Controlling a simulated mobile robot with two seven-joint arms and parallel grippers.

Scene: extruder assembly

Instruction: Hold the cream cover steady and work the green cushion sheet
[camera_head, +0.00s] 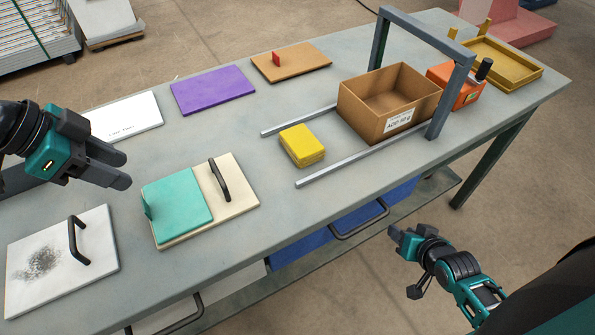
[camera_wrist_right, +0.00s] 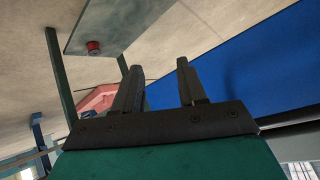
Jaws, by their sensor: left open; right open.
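The cream cover (camera_head: 240,188) lies flat near the table's front edge, with a black handle (camera_head: 220,180) standing on its right part. The green cushion sheet (camera_head: 178,205) lies on the left part of the cover, with a small green tab raised at its left edge. My left gripper (camera_head: 123,168) is open and empty, above the table to the upper left of the green sheet, apart from it. My right gripper (camera_head: 397,240) is open and empty, away from the table, lower than its front edge. Its two fingers also show apart in the right wrist view (camera_wrist_right: 158,88).
A white plate with a dark smudge and black handle (camera_head: 98,240) lies front left. Behind are a white sheet (camera_head: 140,118), a purple sheet (camera_head: 212,90) and a brown board (camera_head: 300,62). Yellow pads (camera_head: 302,145), rails and a cardboard box (camera_head: 365,112) under a grey frame (camera_head: 445,100) stand right.

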